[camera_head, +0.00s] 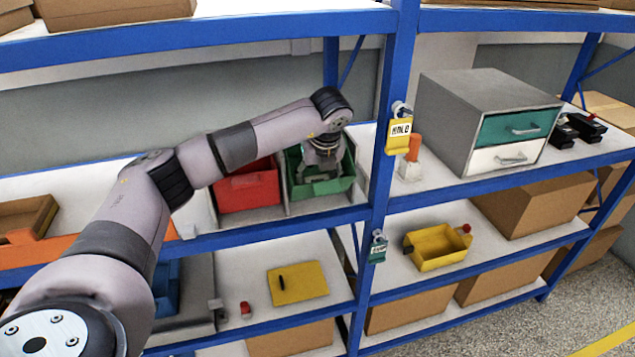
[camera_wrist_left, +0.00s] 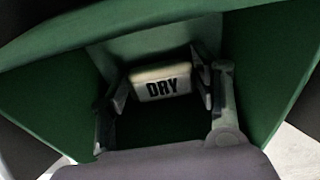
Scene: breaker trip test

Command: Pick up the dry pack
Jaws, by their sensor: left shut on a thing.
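The dry pack (camera_wrist_left: 162,88) is a small pale block with "DRY" in black letters, seen in the left wrist view inside a green bin (camera_wrist_left: 255,65). My left gripper (camera_wrist_left: 160,92) is shut on it, one finger at each side. In the head view the green bin (camera_head: 345,178) stands on the middle shelf, and my left gripper (camera_head: 322,172) reaches down into it from above. The pack cannot be made out in the head view. My right gripper is not in view.
A red bin (camera_head: 248,188) stands left of the green bin. A blue rack post (camera_head: 383,150) with a yellow tag (camera_head: 398,135) is close on the right. A grey drawer cabinet (camera_head: 455,115) stands beyond it. A yellow bin (camera_head: 437,248) sits on the shelf below.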

